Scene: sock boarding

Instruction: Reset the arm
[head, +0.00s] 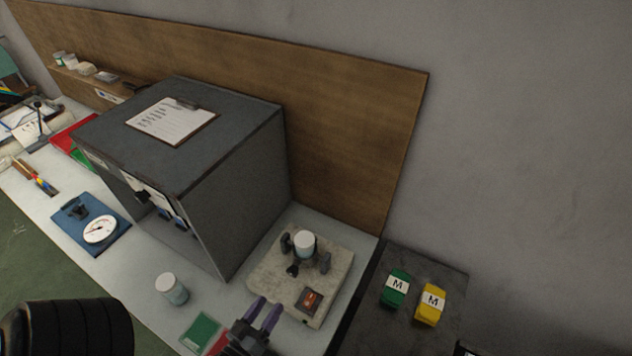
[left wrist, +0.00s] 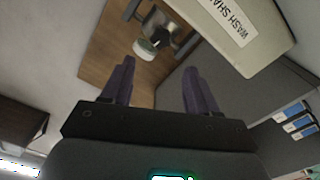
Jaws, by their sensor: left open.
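My left gripper (head: 266,308) shows at the bottom of the head view, with two dark purple fingers spread apart and nothing between them. It is over the front part of the bench, beside the beige fixture plate (head: 262,272) and close to the green and red card (head: 202,332). In the left wrist view the gripper (left wrist: 158,65) also shows spread, empty fingers. A white-capped jar (head: 304,243) sits in the fixture's clamp; a similar jar (left wrist: 145,48) appears beyond the fingers in the wrist view. My right gripper is not in view.
A large grey cabinet (head: 245,185) with a clipboard (head: 172,121) on top stands left of the fixture. A loose capped jar (head: 172,289) stands in front of it. Green (head: 396,289) and yellow (head: 431,305) "M" blocks lie on a dark surface at right.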

